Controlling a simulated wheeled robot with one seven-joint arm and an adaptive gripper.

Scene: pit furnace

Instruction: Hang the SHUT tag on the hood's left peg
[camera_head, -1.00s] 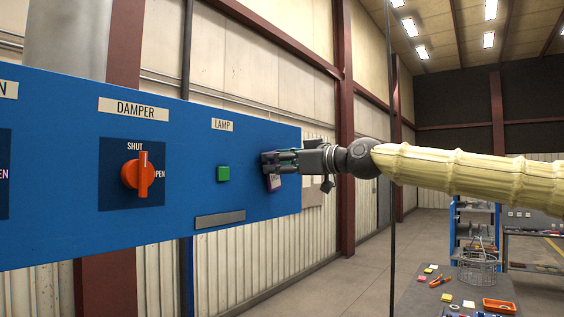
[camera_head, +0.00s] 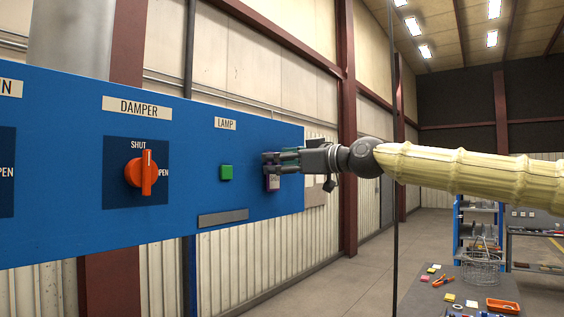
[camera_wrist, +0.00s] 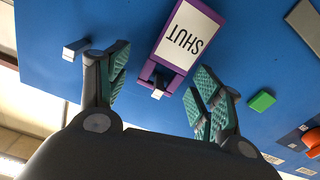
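The purple SHUT tag (camera_wrist: 183,38) has a white label, which reads upside down in the wrist view. It lies against the blue panel, with its slotted end around a small pale peg (camera_wrist: 157,93). A second, bare peg (camera_wrist: 75,49) stands to the left in the wrist view. My gripper (camera_wrist: 160,75) is open, with one green-padded finger on each side of the tag's slotted end and gaps visible between.
The blue panel (camera_head: 80,235) carries an orange damper knob (camera_head: 141,173), a green lamp button (camera_head: 226,172) and a grey plate (camera_head: 222,218). A work table (camera_head: 430,300) with a wire basket (camera_head: 481,268) and an orange tray (camera_head: 502,306) stands at lower right.

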